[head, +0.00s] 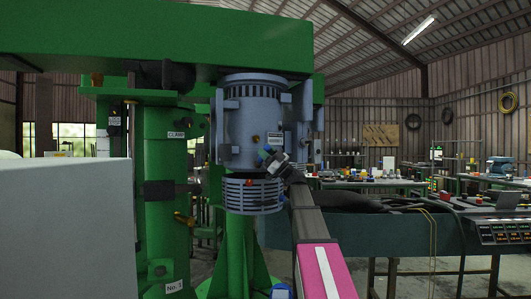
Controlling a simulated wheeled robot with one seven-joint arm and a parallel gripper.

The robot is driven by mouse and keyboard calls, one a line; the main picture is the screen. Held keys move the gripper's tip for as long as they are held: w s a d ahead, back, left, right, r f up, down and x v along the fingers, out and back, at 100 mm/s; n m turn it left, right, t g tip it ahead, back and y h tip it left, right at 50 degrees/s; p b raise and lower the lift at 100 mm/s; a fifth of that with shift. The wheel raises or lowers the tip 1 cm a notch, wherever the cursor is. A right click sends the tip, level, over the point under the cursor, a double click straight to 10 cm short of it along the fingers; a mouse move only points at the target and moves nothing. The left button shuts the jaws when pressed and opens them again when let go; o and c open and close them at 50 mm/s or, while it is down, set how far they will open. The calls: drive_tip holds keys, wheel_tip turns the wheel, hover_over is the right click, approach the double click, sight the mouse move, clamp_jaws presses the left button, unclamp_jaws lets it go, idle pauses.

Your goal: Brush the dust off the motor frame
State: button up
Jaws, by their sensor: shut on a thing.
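The motor frame (252,115) is a blue-grey upright cylinder with slots around its top, hanging under the green beam of the machine. A slatted lower section (250,195) sits beneath it. My gripper (272,158) is at the lower right front of the motor frame, at the end of my arm, which reaches up from the bottom. It is shut on a small tool, seemingly the brush (264,154), which shows as a small blue-green piece against the frame. I cannot tell whether its bristles touch the surface. No dust can be made out at this size.
A green column (165,205) with labels and clamps stands left of the motor frame. A pale grey box (70,230) fills the lower left. A green beam (180,40) spans overhead. A bench with a control panel (505,232) stands at the right, with cluttered tables behind.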

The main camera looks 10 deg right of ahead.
drive_tip(key=shift+w+a, duration=0.15)
drive_tip(key=shift+w, duration=0.75)
idle(0.3)
drive_tip(key=shift+w+d, duration=0.5)
drive_tip(key=shift+d, duration=3.25)
drive_tip(key=shift+s+a, duration=0.25)
drive_tip(key=shift+a, duration=1)
drive_tip(key=shift+s+a, duration=0.2)
drive_tip(key=shift+a, duration=1.05)
drive_tip(key=shift+s+a, duration=0.25)
drive_tip(key=shift+a, duration=1)
drive_tip(key=s+d, duration=0.1)
drive_tip(key=s, duration=0.5)
drive_tip(key=shift+s, duration=0.1)
